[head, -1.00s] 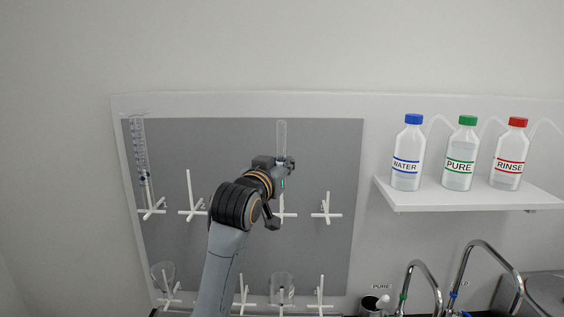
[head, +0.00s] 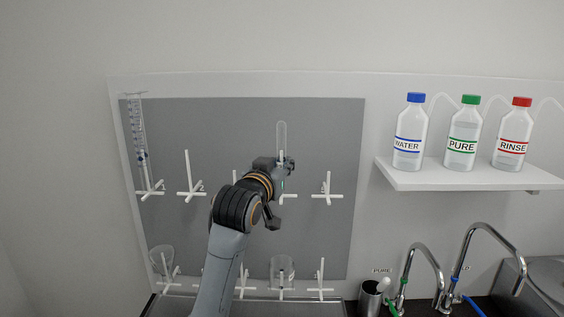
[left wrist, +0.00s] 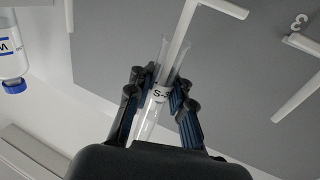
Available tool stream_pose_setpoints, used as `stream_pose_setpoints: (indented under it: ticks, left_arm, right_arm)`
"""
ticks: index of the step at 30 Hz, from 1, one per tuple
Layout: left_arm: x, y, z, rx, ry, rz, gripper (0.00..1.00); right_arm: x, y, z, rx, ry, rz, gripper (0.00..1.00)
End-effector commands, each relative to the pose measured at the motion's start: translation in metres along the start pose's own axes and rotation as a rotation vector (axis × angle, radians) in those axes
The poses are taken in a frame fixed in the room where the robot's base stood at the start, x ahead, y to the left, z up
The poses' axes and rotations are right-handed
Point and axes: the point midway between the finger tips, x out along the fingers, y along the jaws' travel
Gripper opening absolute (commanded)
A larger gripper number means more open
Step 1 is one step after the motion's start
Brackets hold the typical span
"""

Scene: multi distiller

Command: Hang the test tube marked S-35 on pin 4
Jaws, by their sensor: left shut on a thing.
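My left gripper (head: 283,166) is shut on a clear test tube (head: 281,138), which stands upright with its rounded end up in front of the grey pegboard (head: 225,130). The tube also shows in the left wrist view (left wrist: 152,112), between the fingers, with a label reading "S-3" and the rest hidden. A white pin (left wrist: 186,30) overlaps the tube's open end there. In the head view a white pin shows through the tube's lower part, so it appears to be inside. My right gripper is out of view.
Empty white pins stand at left (head: 189,175) and right (head: 327,186) of the gripper. A graduated cylinder (head: 138,130) hangs far left. A beaker (head: 282,270) and a flask (head: 161,259) hang below. A bottle shelf (head: 470,174) and taps are at right.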

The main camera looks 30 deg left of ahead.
Motion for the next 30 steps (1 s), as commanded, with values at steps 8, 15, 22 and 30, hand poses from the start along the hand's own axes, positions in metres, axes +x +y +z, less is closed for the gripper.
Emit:
stream_pose_setpoints:
  ticks: [8, 15, 22, 30]
  left_arm:
    - [0.000, 0.000, 0.016, 0.000, -0.001, 0.000, 0.00]
    - [0.000, 0.000, 0.025, 0.000, 0.000, 0.000, 0.00]
    - [0.000, 0.000, 0.026, 0.000, 0.000, 0.000, 0.00]
    - [0.000, 0.000, 0.026, 0.000, 0.000, 0.000, 0.47]
  right_arm:
    - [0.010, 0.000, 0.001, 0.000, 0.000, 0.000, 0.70]
    - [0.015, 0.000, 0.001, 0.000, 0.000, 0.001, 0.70]
    - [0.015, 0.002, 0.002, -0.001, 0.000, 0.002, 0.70]
    - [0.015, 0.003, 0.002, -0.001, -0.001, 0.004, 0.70]
